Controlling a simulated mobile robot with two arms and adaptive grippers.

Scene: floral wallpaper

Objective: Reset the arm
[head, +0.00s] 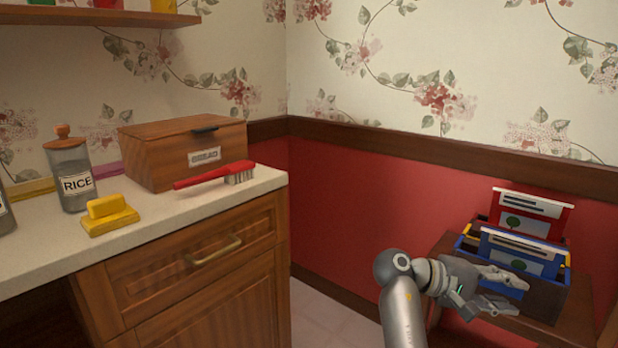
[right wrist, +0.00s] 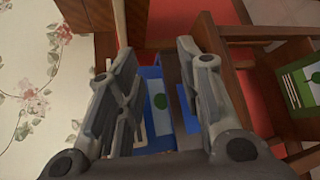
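My right arm comes up from the bottom of the head view. Its gripper (head: 518,297) is by the front of a dark wooden holder (head: 546,303) on a low wooden stand. In the right wrist view its two fingers (right wrist: 158,52) are spread apart, and a blue folder (right wrist: 156,100) shows between and beyond them with no clear contact. In the head view the blue folder (head: 517,254) with a green tree picture stands upright in the holder, in front of a red folder (head: 532,207). My left gripper is not in view.
The counter at left holds a wooden box (head: 167,164), red brush (head: 215,175), yellow block-like item (head: 110,216) and rice jar (head: 69,172). A green folder or book (right wrist: 303,85) stands in a wooden frame. Floor (head: 330,322) between cabinet and arm is clear.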

